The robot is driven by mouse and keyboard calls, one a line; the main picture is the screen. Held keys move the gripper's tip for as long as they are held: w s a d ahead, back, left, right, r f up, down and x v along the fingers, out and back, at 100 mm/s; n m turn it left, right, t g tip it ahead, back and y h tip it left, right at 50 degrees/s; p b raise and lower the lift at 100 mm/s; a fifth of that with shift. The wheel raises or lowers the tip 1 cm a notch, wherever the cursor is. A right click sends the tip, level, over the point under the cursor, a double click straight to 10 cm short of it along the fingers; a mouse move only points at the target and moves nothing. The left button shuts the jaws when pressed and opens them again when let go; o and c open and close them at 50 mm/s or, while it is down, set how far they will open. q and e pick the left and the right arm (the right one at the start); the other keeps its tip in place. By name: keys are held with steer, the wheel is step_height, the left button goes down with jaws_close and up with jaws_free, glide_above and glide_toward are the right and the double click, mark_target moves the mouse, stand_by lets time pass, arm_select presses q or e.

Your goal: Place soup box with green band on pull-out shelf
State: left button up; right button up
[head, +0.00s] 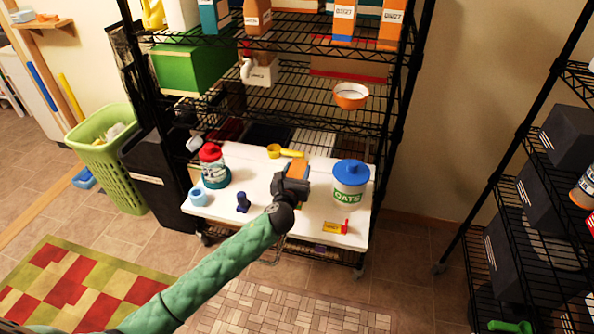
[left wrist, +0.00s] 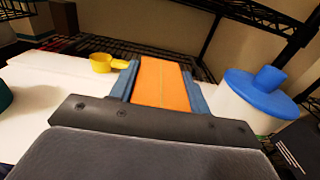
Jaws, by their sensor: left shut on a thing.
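My left gripper (head: 296,178) is shut on an orange box, likely the soup box (head: 299,169), over the white pull-out shelf (head: 265,215). In the left wrist view the soup box (left wrist: 164,85) sits between the two blue-grey fingers (left wrist: 163,88) of my left gripper, with a thin yellowish line on its orange face. I cannot make out a green band. The gripper hides the box's lower part, so I cannot tell whether it touches the shelf. My right gripper is not in view.
On the shelf stand an oats jar with blue lid (head: 348,187), a red-lidded jar (head: 213,165), a yellow scoop (head: 284,152), a light-blue ring (head: 198,197), a dark-blue item (head: 243,202) and a yellow-red item (head: 336,227). Black rack shelves rise behind. Bare shelf shows at front.

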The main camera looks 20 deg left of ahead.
arm_select(q)
steer(key=o, duration=1.5)
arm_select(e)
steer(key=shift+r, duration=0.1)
arm_select(q)
steer(key=shift+s, duration=0.25)
steer(key=s+b, duration=0.2)
steer(key=s, duration=0.9)
steer(key=shift+s+r, duration=0.1)
steer(key=shift+s, duration=0.2)
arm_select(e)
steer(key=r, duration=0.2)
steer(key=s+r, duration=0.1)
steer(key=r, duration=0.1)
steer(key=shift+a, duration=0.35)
